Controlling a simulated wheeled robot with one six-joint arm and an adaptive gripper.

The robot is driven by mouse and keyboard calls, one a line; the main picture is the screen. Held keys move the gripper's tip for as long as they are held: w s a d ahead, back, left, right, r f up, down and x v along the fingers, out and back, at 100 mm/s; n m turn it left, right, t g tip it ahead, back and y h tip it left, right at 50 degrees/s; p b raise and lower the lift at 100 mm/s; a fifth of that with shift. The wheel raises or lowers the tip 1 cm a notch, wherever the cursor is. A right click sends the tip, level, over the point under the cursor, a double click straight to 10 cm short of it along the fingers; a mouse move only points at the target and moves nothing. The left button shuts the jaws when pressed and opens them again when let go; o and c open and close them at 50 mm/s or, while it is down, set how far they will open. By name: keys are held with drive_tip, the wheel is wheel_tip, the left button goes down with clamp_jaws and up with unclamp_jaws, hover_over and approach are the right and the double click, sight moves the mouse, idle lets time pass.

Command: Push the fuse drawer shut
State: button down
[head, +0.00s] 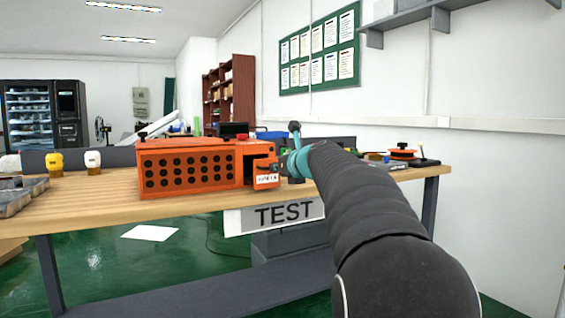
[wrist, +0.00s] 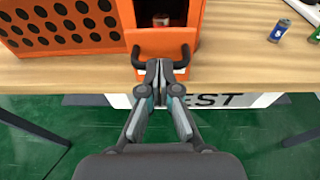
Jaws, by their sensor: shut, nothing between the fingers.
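The fuse drawer is orange and stands out from the front of an orange box with round black holes (head: 185,168). Its front shows in the head view (head: 262,184), with a small white label, and in the wrist view (wrist: 160,41). A small object lies inside the drawer opening. Dark handle parts (wrist: 136,57) show on both sides of my fingertips. My gripper (wrist: 160,66) is shut and empty, with its tips at the drawer front, roughly centred. I cannot tell whether they touch it. In the head view my arm hides most of the gripper.
The box sits on a wooden table (head: 90,198) near its front edge, above a TEST sign (head: 284,213). A blue battery-like cylinder (wrist: 279,30) lies right of the box. Yellow and white items (head: 92,160) stand to the left.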

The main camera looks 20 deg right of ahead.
sight(267, 162)
drive_tip(key=w+p, duration=0.4)
drive_tip(key=w, duration=0.4)
drive_tip(key=shift+a+r, duration=0.1)
drive_tip(key=shift+a, duration=0.05)
drive_tip(key=shift+s+r, duration=0.1)
drive_tip(key=shift+s, duration=0.05)
drive_tip(key=shift+s, duration=0.25)
drive_tip(key=v, duration=1.3)
drive_tip(key=shift+s, duration=0.2)
drive_tip(key=shift+n, duration=0.3)
